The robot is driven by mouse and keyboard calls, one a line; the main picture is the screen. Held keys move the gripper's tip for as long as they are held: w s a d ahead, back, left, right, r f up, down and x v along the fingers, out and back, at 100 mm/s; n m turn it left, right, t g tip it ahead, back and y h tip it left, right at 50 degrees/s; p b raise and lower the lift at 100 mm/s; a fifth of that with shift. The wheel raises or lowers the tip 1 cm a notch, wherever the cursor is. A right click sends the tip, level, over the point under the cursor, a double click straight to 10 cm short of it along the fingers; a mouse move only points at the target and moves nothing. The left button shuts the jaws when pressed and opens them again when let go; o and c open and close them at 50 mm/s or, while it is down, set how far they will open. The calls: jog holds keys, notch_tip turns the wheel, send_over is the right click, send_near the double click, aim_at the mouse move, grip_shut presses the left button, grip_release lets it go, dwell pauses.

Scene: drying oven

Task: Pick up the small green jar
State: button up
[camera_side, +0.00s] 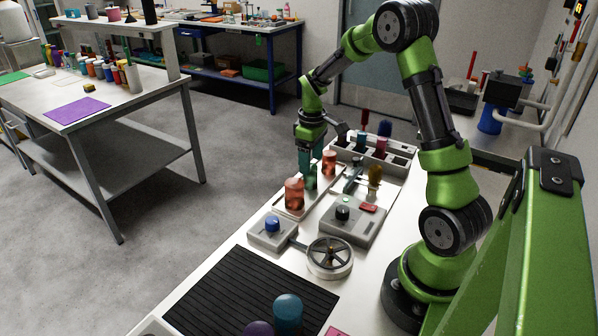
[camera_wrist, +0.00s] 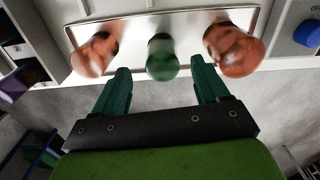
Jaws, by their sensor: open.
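The small green jar (camera_wrist: 162,58) stands in the middle of a row on a pale tray (camera_wrist: 135,27), between two reddish-orange jars (camera_wrist: 97,53) (camera_wrist: 234,50). In the side view the green jar (camera_side: 311,178) is partly hidden by my gripper. My gripper (camera_side: 306,165) points down over the tray with its teal fingers close to the green jar. In the wrist view the fingers are spread wide, one on either side of the green jar in the picture, with nothing held. I cannot tell whether a finger touches the jar.
A box with a blue knob (camera_side: 272,230), a handwheel (camera_side: 330,257) and a black-knobbed control box (camera_side: 352,217) stand in front of the tray. A slotted grey rack (camera_side: 399,160) stands behind. A ribbed black mat (camera_side: 245,285) lies at the near end.

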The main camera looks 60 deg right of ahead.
aim_at(310, 176)
jog(key=shift+a+f, duration=0.15)
jog(key=shift+f, duration=2.8)
jog(key=c, duration=1.1)
